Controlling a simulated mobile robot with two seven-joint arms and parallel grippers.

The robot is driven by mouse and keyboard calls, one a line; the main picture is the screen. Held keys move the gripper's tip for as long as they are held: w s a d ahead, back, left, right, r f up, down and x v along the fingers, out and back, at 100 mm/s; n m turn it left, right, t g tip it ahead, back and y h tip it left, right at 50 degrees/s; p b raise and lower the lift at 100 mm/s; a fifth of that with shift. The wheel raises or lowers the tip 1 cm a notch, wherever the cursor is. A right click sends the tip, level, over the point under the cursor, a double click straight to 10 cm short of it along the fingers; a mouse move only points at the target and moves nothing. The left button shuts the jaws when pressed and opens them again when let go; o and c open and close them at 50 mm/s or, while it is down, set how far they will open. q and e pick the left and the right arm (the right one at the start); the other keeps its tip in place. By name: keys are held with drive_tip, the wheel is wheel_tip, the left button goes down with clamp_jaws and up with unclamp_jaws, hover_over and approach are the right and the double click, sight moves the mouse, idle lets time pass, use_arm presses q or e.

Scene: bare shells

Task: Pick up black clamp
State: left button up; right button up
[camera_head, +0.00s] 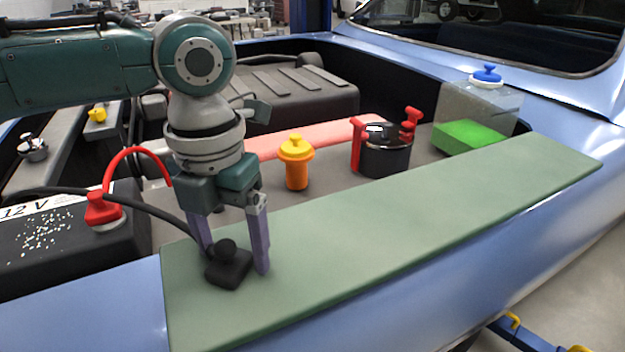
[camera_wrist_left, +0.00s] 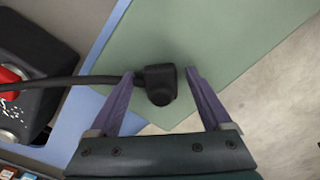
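The black clamp (camera_head: 228,268) lies on the green mat near its left end, with a black cable running from it towards the battery. My left gripper (camera_head: 235,260) points down over the clamp, with its purple fingers on either side of it. In the left wrist view the clamp (camera_wrist_left: 158,84) sits between the fingertips of the left gripper (camera_wrist_left: 160,73). A small gap shows between the clamp and the right-hand finger; the left-hand finger is very close to the clamp and cable. My right gripper is not in view.
The green mat (camera_head: 390,235) lies along the blue car's fender, clear to the right. A battery (camera_head: 70,245) with a red clamp (camera_head: 103,210) stands at left. Behind the mat are an orange-capped reservoir (camera_head: 296,165), a black pot-like part (camera_head: 385,160) and a clear tank (camera_head: 480,105).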

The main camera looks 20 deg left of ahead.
use_arm(q)
clamp_jaws()
idle(0.4)
